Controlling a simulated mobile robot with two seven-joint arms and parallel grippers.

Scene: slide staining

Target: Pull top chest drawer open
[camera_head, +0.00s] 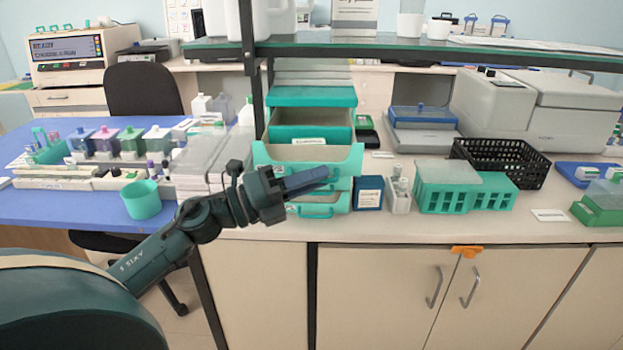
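A small chest with teal drawers (312,97) stands on the bench under the glass shelf. One upper drawer (335,158) sticks out towards me, and its pale inside shows behind its notched teal front. A lower drawer front with a looped handle (317,211) shows beneath it. My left gripper (322,175) is right in front of the chest, pointing to the right across the protruding drawer's front. It hides part of that front and any handle there. Its fingers overlap as one dark bluish bar, so their gap and any contact are unclear. My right gripper is out of view.
A dark blue box (368,193), a small white holder (400,195) and a teal rack (447,190) stand right of the chest. Clear plastic boxes (200,160) and a teal cup (142,200) are to the left. The glass shelf (400,47) spans above.

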